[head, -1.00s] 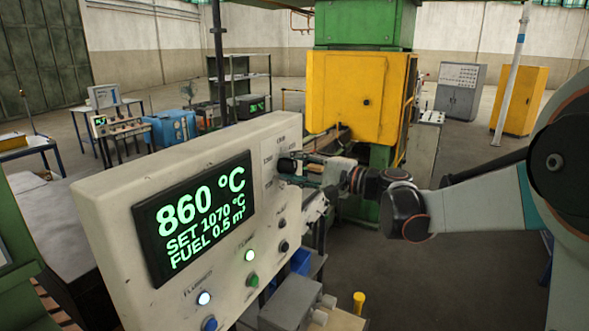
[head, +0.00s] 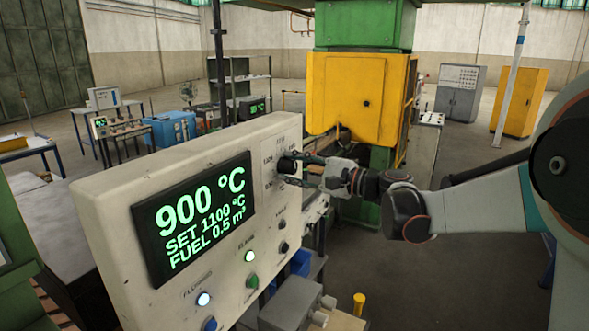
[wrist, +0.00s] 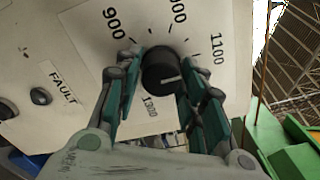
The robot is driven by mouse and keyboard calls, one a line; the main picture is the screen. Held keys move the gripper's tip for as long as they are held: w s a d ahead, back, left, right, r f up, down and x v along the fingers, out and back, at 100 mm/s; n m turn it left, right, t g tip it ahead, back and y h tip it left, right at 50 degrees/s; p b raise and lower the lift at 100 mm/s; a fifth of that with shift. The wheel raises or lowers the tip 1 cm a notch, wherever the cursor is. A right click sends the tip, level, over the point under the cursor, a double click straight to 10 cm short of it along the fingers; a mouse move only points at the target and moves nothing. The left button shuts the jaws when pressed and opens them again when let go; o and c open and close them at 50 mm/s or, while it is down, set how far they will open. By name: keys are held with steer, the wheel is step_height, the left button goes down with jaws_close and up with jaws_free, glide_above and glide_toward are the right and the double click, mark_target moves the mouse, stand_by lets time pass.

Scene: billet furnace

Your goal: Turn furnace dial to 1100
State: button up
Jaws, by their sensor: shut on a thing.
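The furnace dial is a black round knob (head: 287,164) on a white scale plate at the upper right of the panel. The wrist view shows the dial (wrist: 160,74) with a white mark on its face and 900, 1100 and other numbers around it. My gripper (head: 291,168) is shut on the dial, one finger on each side; in the wrist view its fingers (wrist: 160,62) flank the knob. The black display (head: 192,218) reads 900 °C, SET 1100 °C and FUEL 0.5 m³ in green. The fingers hide part of the scale.
The wrist view shows a FAULT label (wrist: 62,88). A yellow furnace housing (head: 355,95) stands behind. Open floor lies at the right.

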steer(key=o, duration=1)
steer(key=shift+o, duration=0.2)
steer(key=v, duration=1.2)
